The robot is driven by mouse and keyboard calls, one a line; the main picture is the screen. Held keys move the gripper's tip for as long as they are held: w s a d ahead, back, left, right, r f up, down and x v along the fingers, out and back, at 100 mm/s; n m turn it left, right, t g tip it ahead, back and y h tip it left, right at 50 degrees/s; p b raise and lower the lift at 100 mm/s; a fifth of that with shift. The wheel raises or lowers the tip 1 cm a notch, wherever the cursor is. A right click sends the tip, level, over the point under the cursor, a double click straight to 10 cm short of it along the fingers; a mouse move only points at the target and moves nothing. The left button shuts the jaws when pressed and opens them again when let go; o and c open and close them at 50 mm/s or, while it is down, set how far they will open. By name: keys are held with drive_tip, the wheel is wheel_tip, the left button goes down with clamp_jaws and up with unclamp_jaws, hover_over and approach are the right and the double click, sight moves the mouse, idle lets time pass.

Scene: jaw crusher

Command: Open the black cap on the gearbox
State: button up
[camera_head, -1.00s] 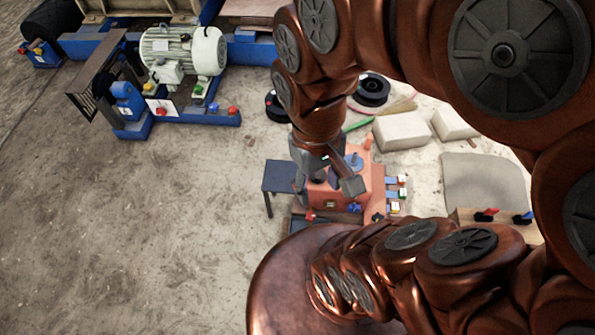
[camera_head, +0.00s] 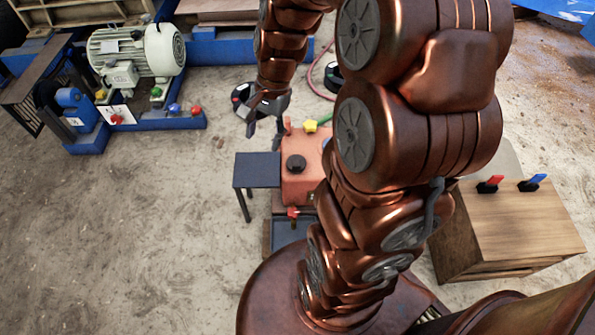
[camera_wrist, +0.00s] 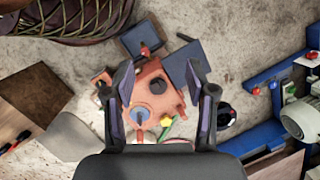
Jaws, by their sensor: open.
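The orange-red gearbox (camera_head: 305,185) stands on the floor next to a dark side plate, partly hidden behind my arm in the head view. Its round black cap (camera_head: 296,163) sits on the top face. In the wrist view, the gearbox (camera_wrist: 172,101) and the black cap (camera_wrist: 158,86) show between my fingers, with a blue round part (camera_wrist: 139,115) beside it. My gripper (camera_head: 264,132) is open and empty, up and left of the cap in the head view, and apart from it. Both fingers of my gripper (camera_wrist: 160,68) are spread wide in the wrist view.
A dark flat table (camera_head: 257,169) adjoins the gearbox on the left. A yellow knob (camera_head: 311,126) is behind it. A wooden box (camera_head: 520,225) with red and blue levers stands right. A pale motor (camera_head: 135,50) on a blue frame is upper left. Floor at left is clear.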

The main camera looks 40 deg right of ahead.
drive_tip(key=w+d+f+m+t+b, duration=0.1)
drive_tip(key=w+d+f+m+b, duration=0.3)
drive_tip(key=f, duration=0.4)
drive_tip(key=w+d+f+m+b, duration=0.2)
drive_tip(key=d+f+m+b, duration=0.1)
drive_tip(key=d+f+b, duration=0.4)
drive_tip(key=m+t+b, duration=0.2)
drive_tip(key=m+b, duration=0.2)
drive_tip(key=m, duration=0.2)
approach(296, 163)
drive_tip(key=f, duration=0.1)
drive_tip(key=b+x, duration=0.2)
drive_tip(key=x, duration=0.6)
drive_tip(key=shift+a+b, duration=0.1)
drive_tip(key=shift+b, duration=0.25)
drive_tip(key=shift+w, duration=0.1)
drive_tip(key=shift+c, duration=0.4)
clamp_jaws()
